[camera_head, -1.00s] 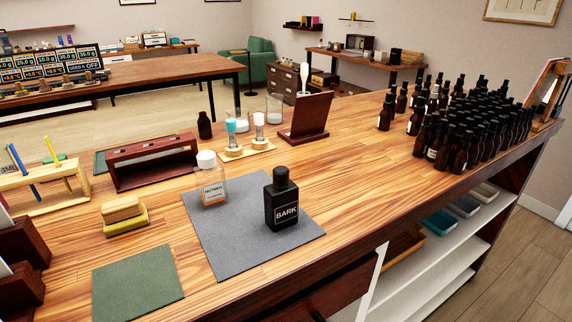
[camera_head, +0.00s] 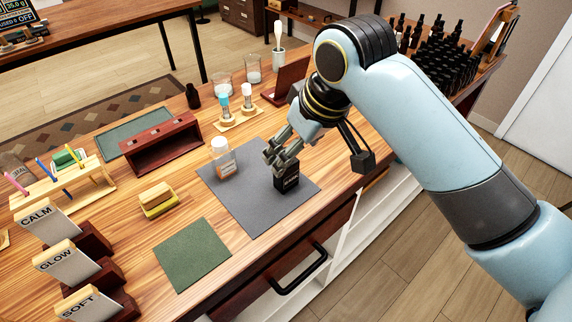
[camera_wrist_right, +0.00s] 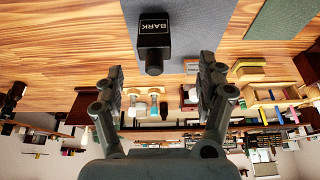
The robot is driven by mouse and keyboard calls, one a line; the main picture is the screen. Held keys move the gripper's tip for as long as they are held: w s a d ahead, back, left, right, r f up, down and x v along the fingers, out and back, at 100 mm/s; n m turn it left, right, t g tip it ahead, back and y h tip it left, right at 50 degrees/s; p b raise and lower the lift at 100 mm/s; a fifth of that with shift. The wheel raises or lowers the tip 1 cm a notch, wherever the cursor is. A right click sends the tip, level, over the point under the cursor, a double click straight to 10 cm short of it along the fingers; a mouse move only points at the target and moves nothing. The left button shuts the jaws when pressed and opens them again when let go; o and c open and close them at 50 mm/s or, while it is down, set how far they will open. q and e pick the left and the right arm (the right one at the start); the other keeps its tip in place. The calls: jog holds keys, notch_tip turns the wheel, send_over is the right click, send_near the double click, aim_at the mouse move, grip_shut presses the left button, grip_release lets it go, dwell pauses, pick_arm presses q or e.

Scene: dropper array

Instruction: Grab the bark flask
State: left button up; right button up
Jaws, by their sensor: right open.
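The black bark flask (camera_head: 288,181) stands upright on the grey mat (camera_head: 248,205). My right gripper (camera_head: 272,157) is open and empty, its fingers above and just left of the flask, partly covering its top in the head view. My left gripper is not in view.
A green mat (camera_head: 194,254) lies bare in front.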

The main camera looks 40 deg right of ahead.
jog(key=x, duration=0.2)
jog(key=p+x, duration=0.1)
jog(key=x, duration=0.4)
jog(key=shift+w+d+f, duration=0.25)
jog(key=shift+d+f, duration=0.1)
jog(key=shift+w+f, duration=0.2)
jog(key=shift+f, duration=0.2)
jog(key=shift+c, duration=1.4)
jog(key=c, duration=1.2)
jog(key=shift+o, duration=0.2)
jog(key=shift+r, duration=0.2)
